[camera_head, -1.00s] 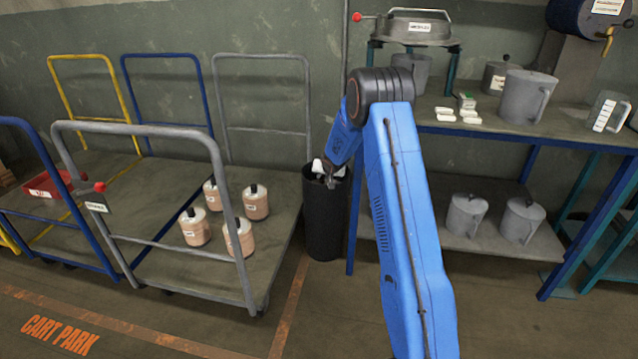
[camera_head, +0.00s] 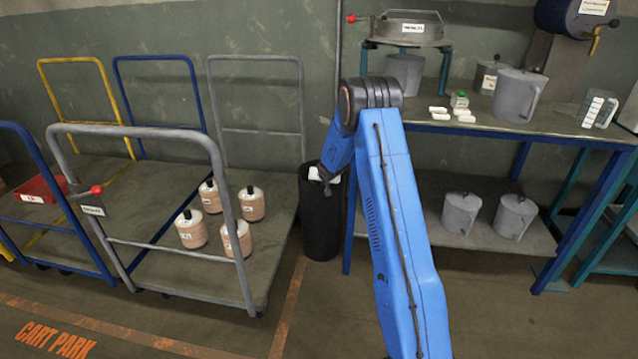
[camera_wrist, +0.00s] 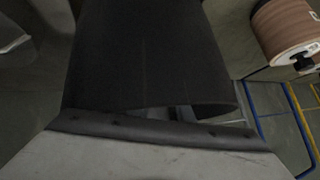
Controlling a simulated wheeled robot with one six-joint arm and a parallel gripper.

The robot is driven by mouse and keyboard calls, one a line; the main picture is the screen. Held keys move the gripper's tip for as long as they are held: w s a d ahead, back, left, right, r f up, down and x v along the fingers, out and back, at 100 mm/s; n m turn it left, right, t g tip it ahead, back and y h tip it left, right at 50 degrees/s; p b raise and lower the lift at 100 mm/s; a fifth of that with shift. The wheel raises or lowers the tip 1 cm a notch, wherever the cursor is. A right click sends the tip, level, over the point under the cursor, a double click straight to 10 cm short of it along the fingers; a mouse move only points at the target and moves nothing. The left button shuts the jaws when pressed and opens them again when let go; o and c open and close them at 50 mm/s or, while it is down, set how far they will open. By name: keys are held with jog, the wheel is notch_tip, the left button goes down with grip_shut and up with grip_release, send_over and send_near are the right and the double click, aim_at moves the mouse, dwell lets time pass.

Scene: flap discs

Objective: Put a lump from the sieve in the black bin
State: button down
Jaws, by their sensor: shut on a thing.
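The black bin (camera_head: 320,225) stands on the floor between the cart and the bench. My gripper (camera_head: 327,186) points down at its mouth. Pale shapes show beside the gripper there, too small to tell apart. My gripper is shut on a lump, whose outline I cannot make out. The wrist view shows the dark bin wall (camera_wrist: 150,60) close up. A pale grey surface fills the bottom of that view, and I cannot tell what it is. The sieve (camera_head: 408,32), grey with a label, stands on a teal stand on the bench. Its inside is hidden.
Several white pieces (camera_head: 438,109) lie on the bench (camera_head: 550,125), beside grey jugs (camera_head: 518,95). A grey-railed cart (camera_head: 265,265) with several brown canisters (camera_head: 190,229) stands left of the bin. More jugs (camera_head: 461,213) sit on the lower shelf.

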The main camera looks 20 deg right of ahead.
jog(key=c, duration=1.6)
grip_release()
jog(key=shift+r, duration=0.15)
